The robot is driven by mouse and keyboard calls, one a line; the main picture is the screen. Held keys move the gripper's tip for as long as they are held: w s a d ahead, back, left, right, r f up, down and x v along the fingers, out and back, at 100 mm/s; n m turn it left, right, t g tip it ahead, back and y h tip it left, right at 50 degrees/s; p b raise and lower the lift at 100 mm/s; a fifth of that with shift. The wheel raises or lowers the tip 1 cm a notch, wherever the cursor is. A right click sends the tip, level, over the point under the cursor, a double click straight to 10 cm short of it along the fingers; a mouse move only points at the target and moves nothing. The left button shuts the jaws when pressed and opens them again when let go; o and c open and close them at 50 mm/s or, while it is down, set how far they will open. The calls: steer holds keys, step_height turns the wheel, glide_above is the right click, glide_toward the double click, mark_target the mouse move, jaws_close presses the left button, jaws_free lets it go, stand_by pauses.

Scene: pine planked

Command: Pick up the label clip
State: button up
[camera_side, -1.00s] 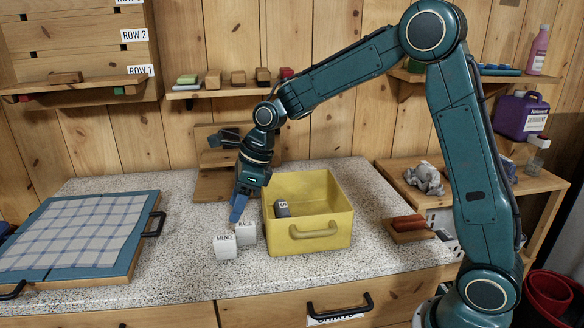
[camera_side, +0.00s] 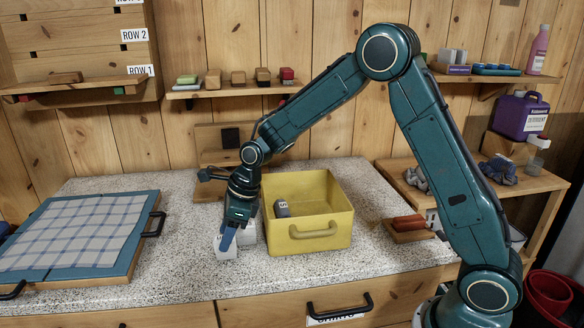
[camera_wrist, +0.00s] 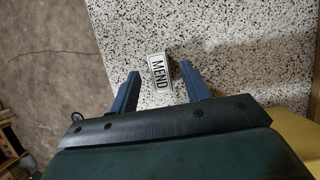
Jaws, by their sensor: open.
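A white label clip marked MEND (camera_wrist: 158,70) lies between my gripper's two blue fingers (camera_wrist: 160,78) in the wrist view, with a gap to each finger. In the side view my gripper (camera_side: 228,238) points down at this clip (camera_side: 222,252), and the fingers hide part of it and its lettering. My gripper is open. A second pale clip (camera_side: 248,235) stands just behind and to the right, partly hidden by my gripper. A dark grey clip with a white label (camera_side: 282,208) lies inside the yellow bin (camera_side: 310,240).
The yellow bin stands close on the right of my gripper. A tray with a checked cloth (camera_side: 75,235) lies on the left. A red-brown block (camera_side: 408,222) is right of the bin. Speckled counter is free between tray and clips.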

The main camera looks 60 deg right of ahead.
steer(key=shift+x, duration=2.05)
steer(key=shift+d, duration=0.1)
jaws_close()
steer(key=shift+r, duration=0.15)
step_height(320, 180, up, 20)
steer(key=shift+d+f, duration=0.1)
steer(key=shift+f, duration=0.1)
